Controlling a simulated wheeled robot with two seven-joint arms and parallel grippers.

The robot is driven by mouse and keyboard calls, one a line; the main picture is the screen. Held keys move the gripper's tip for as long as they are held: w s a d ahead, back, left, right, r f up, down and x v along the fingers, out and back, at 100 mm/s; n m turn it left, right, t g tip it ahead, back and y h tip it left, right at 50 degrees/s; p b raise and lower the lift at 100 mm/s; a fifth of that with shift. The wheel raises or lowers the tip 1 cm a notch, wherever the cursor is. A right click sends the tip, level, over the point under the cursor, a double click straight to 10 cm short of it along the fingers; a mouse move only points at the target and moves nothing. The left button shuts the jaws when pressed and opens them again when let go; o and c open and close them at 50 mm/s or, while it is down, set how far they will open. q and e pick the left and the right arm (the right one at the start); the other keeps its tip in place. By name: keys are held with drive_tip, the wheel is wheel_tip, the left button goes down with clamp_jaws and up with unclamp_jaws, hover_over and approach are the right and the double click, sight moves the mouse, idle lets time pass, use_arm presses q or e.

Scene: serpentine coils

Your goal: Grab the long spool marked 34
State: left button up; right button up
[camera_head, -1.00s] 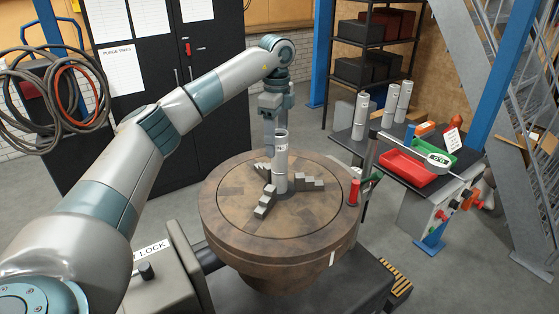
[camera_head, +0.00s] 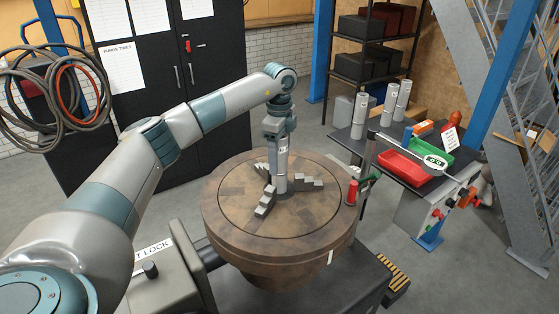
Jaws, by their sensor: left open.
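A tall pale grey spool (camera_head: 282,180) stands upright at the centre of the round brown turntable (camera_head: 219,225), among dark grey stepped jaws. A small label shows on its upper part, too small to read, so I cannot confirm 34. My left gripper (camera_head: 280,140) is open and points down at the top of this spool, hiding its upper end. I cannot tell whether the fingers touch it. Several more grey spools, such as this one (camera_head: 360,116), stand upright on the dark bench at the right; their marks are unreadable. My right gripper is out of view.
The dark bench (camera_head: 402,172) also carries a red tray (camera_head: 397,168), a green tray and a scale-like display on an arm. A red-handled tool (camera_head: 352,192) stands at the turntable's right edge. A black cabinet (camera_head: 190,125) is behind my left arm.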

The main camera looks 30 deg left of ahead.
sight(282, 145)
use_arm(q)
drive_tip(key=shift+f, duration=0.1)
idle(0.3)
clamp_jaws()
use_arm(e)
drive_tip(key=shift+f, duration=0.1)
